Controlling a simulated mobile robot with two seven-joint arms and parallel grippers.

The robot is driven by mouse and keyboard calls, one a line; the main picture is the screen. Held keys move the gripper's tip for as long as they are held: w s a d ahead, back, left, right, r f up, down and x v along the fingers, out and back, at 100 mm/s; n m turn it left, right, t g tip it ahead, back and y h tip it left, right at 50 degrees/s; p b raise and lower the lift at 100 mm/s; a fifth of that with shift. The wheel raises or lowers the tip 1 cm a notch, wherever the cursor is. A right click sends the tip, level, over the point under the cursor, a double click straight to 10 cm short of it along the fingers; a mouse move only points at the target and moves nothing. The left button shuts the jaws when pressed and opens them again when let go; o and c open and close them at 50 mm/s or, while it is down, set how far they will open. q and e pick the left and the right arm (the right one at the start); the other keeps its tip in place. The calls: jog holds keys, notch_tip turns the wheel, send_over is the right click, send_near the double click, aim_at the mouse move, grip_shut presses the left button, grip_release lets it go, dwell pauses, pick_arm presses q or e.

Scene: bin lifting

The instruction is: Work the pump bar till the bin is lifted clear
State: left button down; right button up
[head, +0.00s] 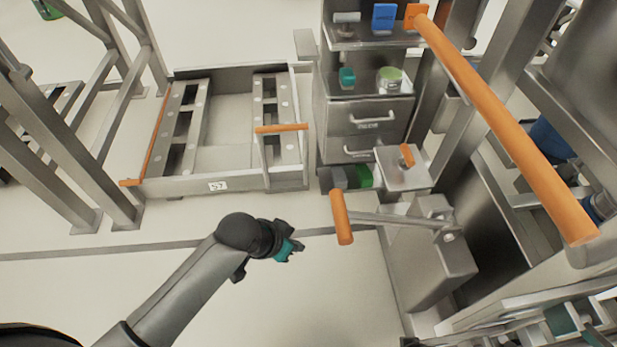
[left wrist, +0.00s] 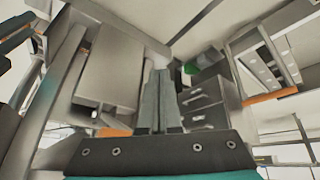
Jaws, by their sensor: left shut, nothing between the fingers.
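The pump bar (head: 375,218) is a grey metal lever with an orange grip (head: 341,217) at its left end. It runs nearly level from a grey pump housing (head: 430,255) at the right. My left gripper (head: 296,249) is shut and empty, left of and slightly below the orange grip, apart from it. In the left wrist view its fingers (left wrist: 158,102) are together. A low grey metal bin or tray (head: 240,182), labelled 57, with orange handles, is at the upper left; it appears low near the floor, and any gap beneath it cannot be told. My right gripper is not in view.
A grey drawer cabinet (head: 365,116) with small items on its shelves stands at the back middle. A long orange bar (head: 505,120) slants across the upper right. Metal uprights (head: 95,130) stand at the left. The floor (head: 290,310) below my left gripper is clear.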

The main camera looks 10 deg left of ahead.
aim_at(348, 214)
pick_arm(q)
jog(key=w+d+r+m+g+h+p, duration=0.1)
jog(key=r+m, duration=0.3)
jog(key=r, duration=0.7)
jog(key=w+d+r+m+g+h+p, duration=0.1)
jog(key=w+d+r+m+p, duration=0.1)
jog(key=r, duration=0.9)
jog(key=shift+w+r+m+h+p, duration=0.2)
jog(key=shift+w+m+h+p, duration=0.25)
jog(key=shift+m, duration=0.85)
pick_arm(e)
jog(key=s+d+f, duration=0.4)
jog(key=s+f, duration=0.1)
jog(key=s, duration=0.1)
pick_arm(q)
jog(key=shift+d+f, duration=0.1)
jog(key=shift+f, duration=0.05)
